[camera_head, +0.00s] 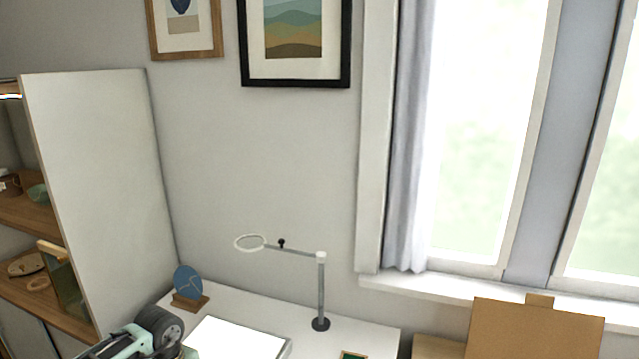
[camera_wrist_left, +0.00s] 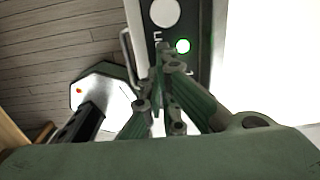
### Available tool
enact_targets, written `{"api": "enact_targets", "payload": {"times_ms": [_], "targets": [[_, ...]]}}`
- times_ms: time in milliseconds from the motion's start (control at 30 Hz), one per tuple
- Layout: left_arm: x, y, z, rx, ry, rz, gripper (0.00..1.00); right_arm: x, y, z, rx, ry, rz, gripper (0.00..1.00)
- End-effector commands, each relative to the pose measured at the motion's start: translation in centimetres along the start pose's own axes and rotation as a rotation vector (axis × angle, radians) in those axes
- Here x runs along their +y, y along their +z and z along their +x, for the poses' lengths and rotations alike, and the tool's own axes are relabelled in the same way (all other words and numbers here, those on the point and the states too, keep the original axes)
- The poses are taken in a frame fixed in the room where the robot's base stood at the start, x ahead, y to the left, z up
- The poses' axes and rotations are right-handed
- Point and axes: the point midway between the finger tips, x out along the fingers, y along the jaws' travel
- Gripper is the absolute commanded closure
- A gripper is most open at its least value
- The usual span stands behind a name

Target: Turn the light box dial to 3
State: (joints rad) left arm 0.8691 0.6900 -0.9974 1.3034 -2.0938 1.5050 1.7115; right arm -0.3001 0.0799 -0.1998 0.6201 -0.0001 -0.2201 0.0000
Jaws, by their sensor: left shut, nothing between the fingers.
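The light box (camera_head: 238,341) is a bright white glowing panel on the white desk in the head view. In the left wrist view its lit surface (camera_wrist_left: 268,65) fills the right side. A dark control strip (camera_wrist_left: 205,75) runs along it, with partly covered lettering. The strip carries a round white knob (camera_wrist_left: 165,12) and a smaller green-ringed lit spot (camera_wrist_left: 183,46). The dial's number cannot be read. My left gripper (camera_wrist_left: 165,65) is shut and empty over the strip, beside the green-ringed spot; contact cannot be told. My right gripper is not in view.
A ring lamp on a stand (camera_head: 320,290) rises behind the light box. A blue disc on a wooden stand (camera_head: 188,285) is at the desk's back left, near a tall white panel (camera_head: 100,190). A small green framed item (camera_head: 353,355) lies to the right.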

Motion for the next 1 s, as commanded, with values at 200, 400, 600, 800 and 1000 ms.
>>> {"api": "enact_targets", "payload": {"times_ms": [200, 400, 600, 800, 1000], "targets": [[0.16, -0.03, 0.91, 0.000, 0.005, 0.001, 1.00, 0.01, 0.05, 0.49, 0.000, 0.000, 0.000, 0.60], [0.36, -0.13, 1.11, 0.001, 0.011, 0.002, 1.00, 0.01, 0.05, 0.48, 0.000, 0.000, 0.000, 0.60], [0.40, -0.28, 1.23, 0.001, 0.015, 0.003, 1.00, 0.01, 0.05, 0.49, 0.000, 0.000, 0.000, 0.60], [0.32, -0.50, 1.26, 0.003, 0.015, 0.004, 1.00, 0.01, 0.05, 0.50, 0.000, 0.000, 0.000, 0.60], [0.19, -0.54, 1.28, 0.005, 0.014, 0.005, 1.00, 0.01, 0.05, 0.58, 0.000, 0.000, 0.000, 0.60]]}}
